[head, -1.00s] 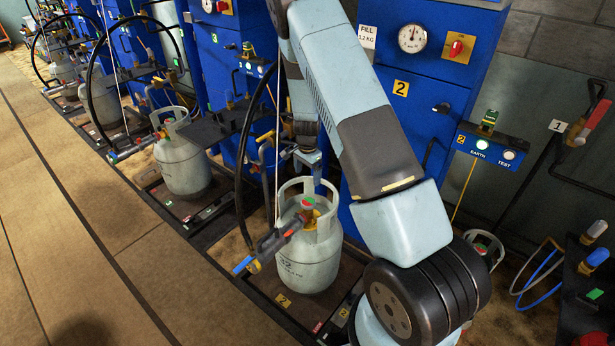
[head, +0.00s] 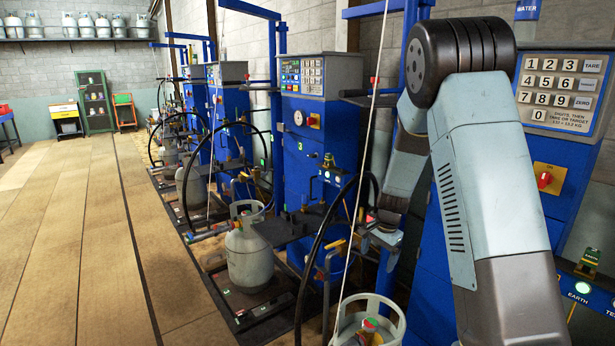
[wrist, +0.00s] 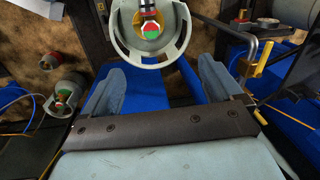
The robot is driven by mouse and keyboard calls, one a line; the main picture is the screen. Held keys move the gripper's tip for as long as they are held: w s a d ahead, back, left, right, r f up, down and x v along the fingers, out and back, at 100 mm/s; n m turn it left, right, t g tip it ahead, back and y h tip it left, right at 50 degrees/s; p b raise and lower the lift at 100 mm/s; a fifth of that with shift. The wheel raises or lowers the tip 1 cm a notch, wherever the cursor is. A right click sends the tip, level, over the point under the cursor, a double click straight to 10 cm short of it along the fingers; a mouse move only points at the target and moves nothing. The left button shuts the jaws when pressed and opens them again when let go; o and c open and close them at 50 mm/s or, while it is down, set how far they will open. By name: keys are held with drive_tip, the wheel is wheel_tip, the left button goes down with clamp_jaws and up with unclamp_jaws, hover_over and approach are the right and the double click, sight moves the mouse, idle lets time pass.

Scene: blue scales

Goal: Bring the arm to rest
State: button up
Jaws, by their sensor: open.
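My arm (head: 480,190) rises from the lower right of the head view to a dark ringed elbow, then drops to my gripper (head: 382,240). My gripper hangs near the pale grey gas cylinder (head: 345,322) at the bottom edge, apart from it as far as I can tell. In the wrist view my gripper (wrist: 160,85) shows two grey fingers spread apart with nothing between them. The cylinder's ring collar (wrist: 182,50) and its red-and-green topped valve lie beyond the fingertips. The cylinder's lower body is cut off in the head view.
Blue filling cabinets (head: 305,160) stand in a row, with black hoses (head: 375,185) and a pale cord (head: 362,150) near my arm. Another cylinder (head: 248,255) stands on a scale. The wooden floor (head: 80,240) at left is clear.

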drive_tip(key=s+r+n+t, duration=0.1)
drive_tip(key=s+r+n, duration=0.2)
drive_tip(key=s+r, duration=0.6)
drive_tip(key=s+r+n+t, duration=0.15)
drive_tip(key=s+r, duration=0.45)
drive_tip(key=r, duration=0.6)
drive_tip(key=s+d+r+n+t, duration=0.1)
drive_tip(key=s+r+n, duration=0.1)
drive_tip(key=s, duration=0.7)
drive_tip(key=s+d+r+n+t+h, duration=0.1)
drive_tip(key=s+r+n, duration=0.2)
drive_tip(key=s, duration=0.7)
wheel_tip(320, 180, up, 3)
drive_tip(key=shift+s+f, duration=0.2)
drive_tip(key=shift+s, duration=0.05)
